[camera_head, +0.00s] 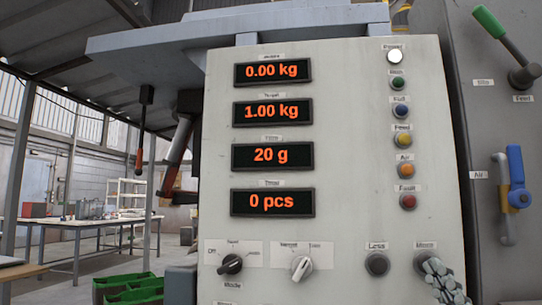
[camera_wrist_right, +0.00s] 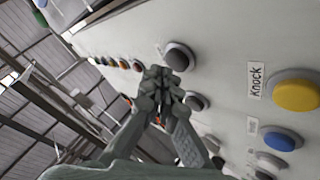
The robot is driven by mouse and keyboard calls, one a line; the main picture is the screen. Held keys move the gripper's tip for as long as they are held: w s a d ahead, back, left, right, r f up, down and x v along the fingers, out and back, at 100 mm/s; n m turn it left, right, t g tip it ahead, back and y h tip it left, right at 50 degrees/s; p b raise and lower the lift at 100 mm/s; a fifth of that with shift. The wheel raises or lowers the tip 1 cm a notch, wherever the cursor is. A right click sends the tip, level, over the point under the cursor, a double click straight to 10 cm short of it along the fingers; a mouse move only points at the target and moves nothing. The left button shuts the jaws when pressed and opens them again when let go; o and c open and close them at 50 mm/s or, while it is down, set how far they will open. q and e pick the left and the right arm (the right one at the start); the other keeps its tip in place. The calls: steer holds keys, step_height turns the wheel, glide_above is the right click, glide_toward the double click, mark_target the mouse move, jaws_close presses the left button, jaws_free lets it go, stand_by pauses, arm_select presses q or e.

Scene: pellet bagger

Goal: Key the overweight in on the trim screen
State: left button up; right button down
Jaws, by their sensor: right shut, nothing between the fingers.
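The grey control panel (camera_head: 345,140) carries a column of lit displays. They read 0.00 kg, 1.00 kg, 20 g on the third display (camera_head: 273,156), whose small label is blurred, and 0 pcs. Below are a black mode knob (camera_head: 231,264), a white selector knob (camera_head: 302,267), the dark Less button (camera_head: 377,264) and the dark More button (camera_head: 425,261). My right gripper (camera_head: 437,275) is shut and empty, its tips at the lower edge of More in the picture. In the right wrist view the closed tips (camera_wrist_right: 164,83) lie close to dark buttons; contact cannot be told. My left gripper is out of view.
A lamp column starts with the lit white Power lamp (camera_head: 395,57). At right are a green-handled lever (camera_head: 490,27) and a blue valve handle (camera_head: 516,177). The wrist view shows a yellow button (camera_wrist_right: 296,92) labelled Knock. Green crates (camera_head: 128,287) stand lower left.

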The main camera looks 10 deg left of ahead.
steer(key=shift+w, duration=0.3)
steer(key=shift+w, duration=0.3)
stand_by(0.5)
steer(key=shift+s, duration=0.75)
steer(key=s+p, duration=0.1)
steer(key=s, duration=0.5)
steer(key=shift+d, duration=0.15)
stand_by(1.6)
